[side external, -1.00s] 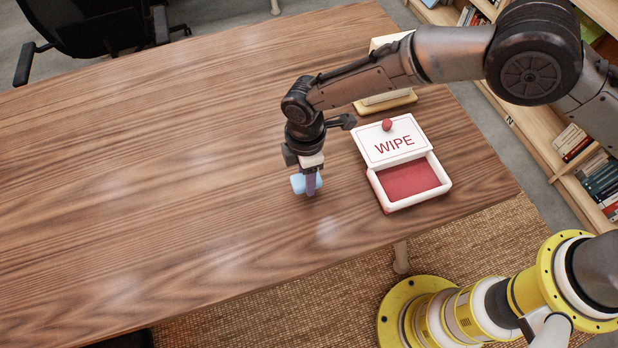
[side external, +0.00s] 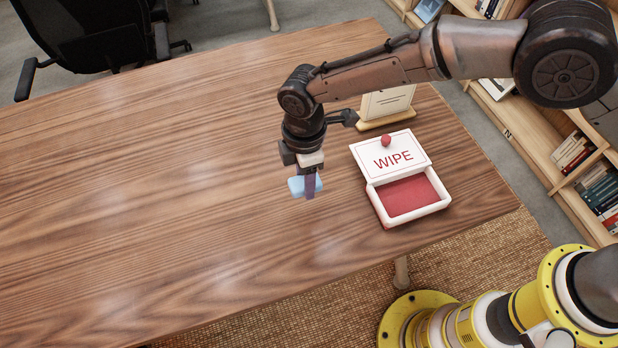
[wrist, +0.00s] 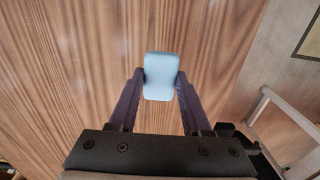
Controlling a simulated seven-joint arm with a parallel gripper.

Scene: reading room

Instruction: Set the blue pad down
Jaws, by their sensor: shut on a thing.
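The blue pad (side external: 297,186) is light blue with rounded edges. My gripper (side external: 309,194) is shut on it, at the right part of the wooden table (side external: 170,170), left of the white box. In the wrist view the blue pad (wrist: 160,76) sits between the two purple fingers of my gripper (wrist: 160,88), one on each side. Whether the pad touches the table or is held just above it, I cannot tell.
A white box (side external: 374,207) with a red inside stands right of my gripper. Its lid (side external: 393,158) reads "WIPE" and has a red knob (side external: 386,140). A cream stand with a card (side external: 387,104) is behind it. The table's left and middle are clear.

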